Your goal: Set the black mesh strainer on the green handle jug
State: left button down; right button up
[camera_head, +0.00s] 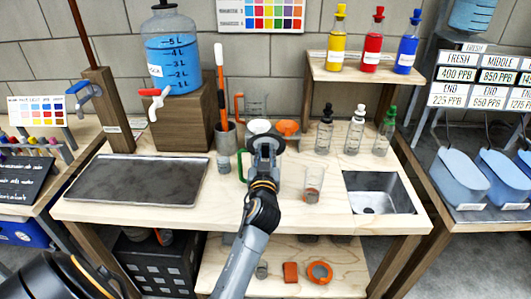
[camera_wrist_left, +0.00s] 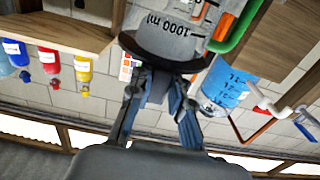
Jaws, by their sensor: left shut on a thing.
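My left gripper (camera_head: 268,148) is over the middle of the workbench, shut on the black mesh strainer. In the left wrist view, which is upside down, the strainer's dark round rim (camera_wrist_left: 160,52) is between the fingertips (camera_wrist_left: 162,78). The clear green handle jug (camera_wrist_left: 178,18), with 1000 ml printed on it, is right under the strainer. I cannot tell whether strainer and jug touch. In the head view the green handle (camera_head: 241,166) shows left of my gripper, which hides most of the jug. My right gripper is not in view.
A white round piece (camera_head: 259,126) and an orange one (camera_head: 287,127) are just behind the gripper. A clear cup (camera_head: 313,183) stands to the right, before the sink (camera_head: 380,190). Dropper bottles (camera_head: 357,130) stand farther back. A dark tray (camera_head: 138,180) lies at left.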

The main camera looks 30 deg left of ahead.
pick_arm(q)
jog(key=shift+f+b, duration=0.4)
jog(key=shift+f, duration=0.05)
jog(key=c, duration=1.5)
grip_release()
